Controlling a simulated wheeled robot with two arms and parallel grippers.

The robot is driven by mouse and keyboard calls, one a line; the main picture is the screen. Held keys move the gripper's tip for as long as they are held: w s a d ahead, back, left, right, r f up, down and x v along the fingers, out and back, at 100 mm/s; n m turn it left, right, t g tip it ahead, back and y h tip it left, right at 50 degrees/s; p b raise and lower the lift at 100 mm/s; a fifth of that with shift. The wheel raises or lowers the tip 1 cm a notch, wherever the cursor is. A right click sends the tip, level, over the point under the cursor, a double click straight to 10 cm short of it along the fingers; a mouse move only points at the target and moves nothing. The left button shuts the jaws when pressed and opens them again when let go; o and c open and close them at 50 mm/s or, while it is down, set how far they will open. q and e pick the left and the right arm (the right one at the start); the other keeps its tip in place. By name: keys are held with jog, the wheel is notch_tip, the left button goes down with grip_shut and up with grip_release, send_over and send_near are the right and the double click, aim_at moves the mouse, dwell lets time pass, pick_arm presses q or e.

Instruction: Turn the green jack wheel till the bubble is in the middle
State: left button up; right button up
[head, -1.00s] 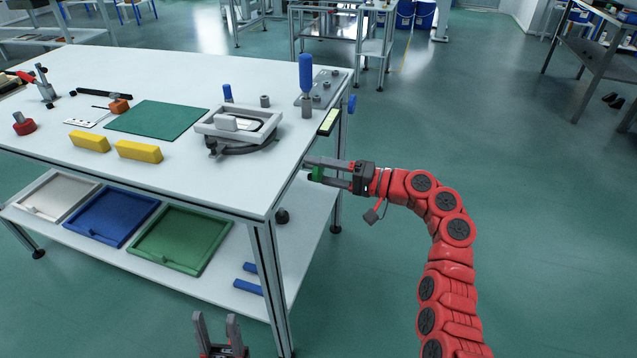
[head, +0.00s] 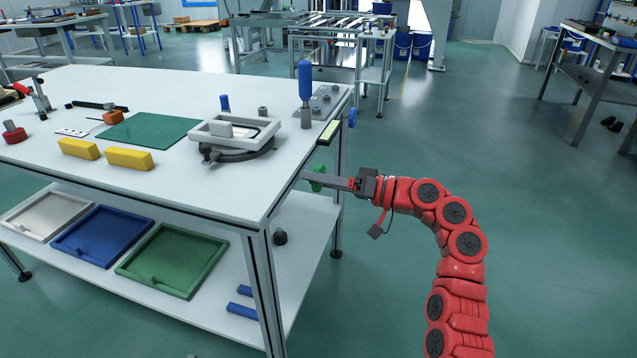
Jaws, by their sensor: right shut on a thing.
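The green jack wheel (head: 317,179) is at the right end of the workbench, just below the tabletop edge. My right gripper (head: 316,180) reaches it from the right and is shut on it. The fingers appear nearly in line, one hiding the other, and cover part of the wheel. A pale yellow-green level vial (head: 329,131) in a dark holder sits on the bench's right edge, above the wheel. Its bubble is too small to make out. My left gripper does not show clearly in the head view.
On the workbench (head: 240,188) stand a grey framed fixture (head: 208,138), a blue-handled tool (head: 305,85), yellow blocks (head: 128,159) and a green mat (head: 150,130). Trays, including a green one (head: 172,260), lie on the lower shelf. The floor right of my right arm is clear.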

jog(key=shift+f, duration=0.1)
jog(key=o, duration=1.4)
jog(key=shift+c, duration=0.2)
jog(key=shift+d, duration=0.15)
jog(key=p+v, duration=0.4)
jog(key=v, duration=1.3)
